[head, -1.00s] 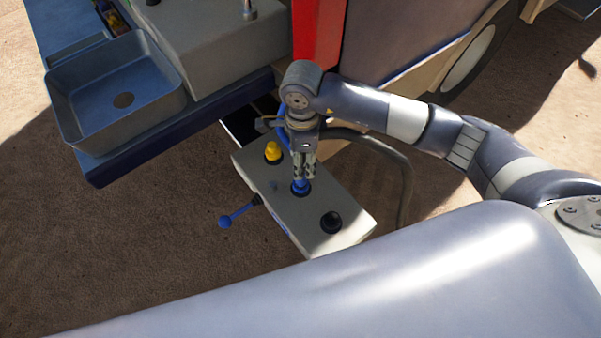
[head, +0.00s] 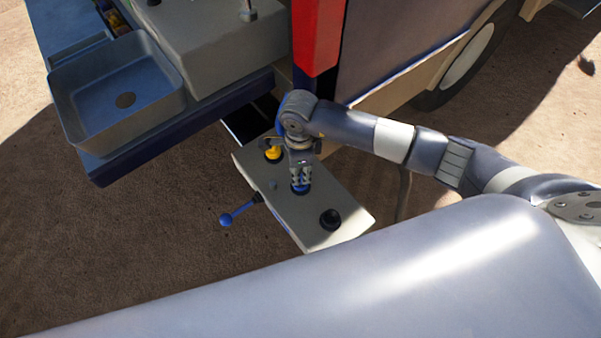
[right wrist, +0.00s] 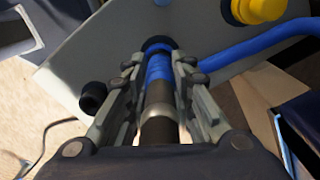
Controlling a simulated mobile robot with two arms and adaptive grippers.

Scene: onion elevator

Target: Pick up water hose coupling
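The water hose coupling is a blue ribbed piece (right wrist: 159,68) with a metal ring and a dark hose end, seen in the right wrist view. Its far end meets the pale control box at a dark round port. In the head view its blue base (head: 300,189) shows just below my right gripper (head: 301,180). In the right wrist view the fingers of my right gripper (right wrist: 159,75) stand on both sides of the coupling, with narrow gaps that look open. Firm contact is not visible. My left gripper is not in view.
The pale box (head: 322,238) carries a yellow knob (head: 273,153), a black knob (head: 330,219) and a blue lever (head: 238,212). A blue pipe (right wrist: 255,43) runs close beside the right fingers. A grey sink (head: 90,118) and red post (head: 318,40) stand behind. Sandy ground is clear at left.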

